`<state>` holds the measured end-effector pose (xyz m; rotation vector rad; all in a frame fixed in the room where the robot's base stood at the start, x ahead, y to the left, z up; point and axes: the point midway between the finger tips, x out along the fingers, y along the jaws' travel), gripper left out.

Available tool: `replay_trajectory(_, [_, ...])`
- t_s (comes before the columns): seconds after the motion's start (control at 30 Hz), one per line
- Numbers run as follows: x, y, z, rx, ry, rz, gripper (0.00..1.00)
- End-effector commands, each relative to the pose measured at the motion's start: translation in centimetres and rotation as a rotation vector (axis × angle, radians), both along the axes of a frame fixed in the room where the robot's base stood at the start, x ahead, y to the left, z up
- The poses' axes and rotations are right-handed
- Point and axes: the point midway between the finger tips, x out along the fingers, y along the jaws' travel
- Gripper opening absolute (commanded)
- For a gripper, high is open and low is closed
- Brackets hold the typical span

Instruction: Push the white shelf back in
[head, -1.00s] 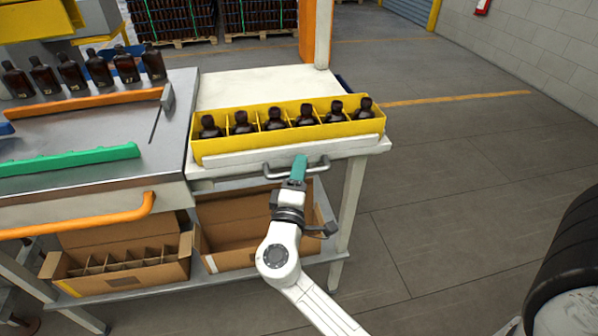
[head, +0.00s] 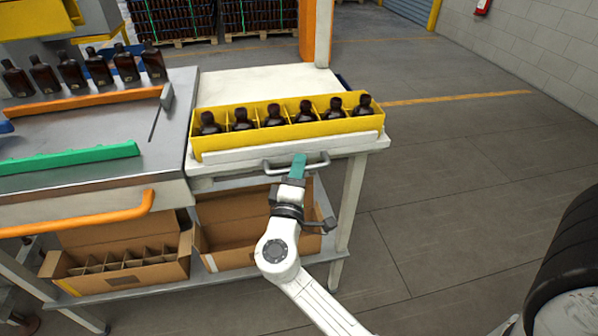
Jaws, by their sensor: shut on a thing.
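The white shelf (head: 255,154) is at the front edge of the white table, with a grey bar handle (head: 318,163) on its front. A yellow divided crate (head: 222,146) stands on it, holding a row of several amber bottles (head: 274,115) upright in its compartments. My gripper (head: 299,162), with teal fingers, is shut on the handle near its middle. The fingertips cover part of the handle.
The white table top (head: 265,86) behind the crate is bare. A steel bench (head: 95,127) with bottles and orange and green rails adjoins at left. Cardboard boxes (head: 135,270) sit on the lower rack. The floor (head: 450,200) at right is open.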

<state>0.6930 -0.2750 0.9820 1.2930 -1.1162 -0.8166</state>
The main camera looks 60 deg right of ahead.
Motion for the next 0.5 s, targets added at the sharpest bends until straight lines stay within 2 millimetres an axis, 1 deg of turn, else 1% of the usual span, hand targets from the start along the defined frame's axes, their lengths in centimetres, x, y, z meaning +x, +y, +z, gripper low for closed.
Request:
replay_trajectory(0.03, [0.6, -0.6, -0.4, 0.000, -0.003, 0.000, 0.00])
replay_trajectory(0.2, [1.7, -1.8, -0.2, 0.002, -0.002, 0.003, 0.00])
replay_trajectory(0.43, [1.6, -1.8, -0.1, 0.002, 0.000, 0.002, 0.00])
replay_trajectory(0.47, [1.6, -1.8, -0.1, 0.002, 0.000, 0.002, 0.22])
replay_trajectory(0.5, [1.6, -1.8, -0.1, 0.002, 0.000, 0.002, 0.26])
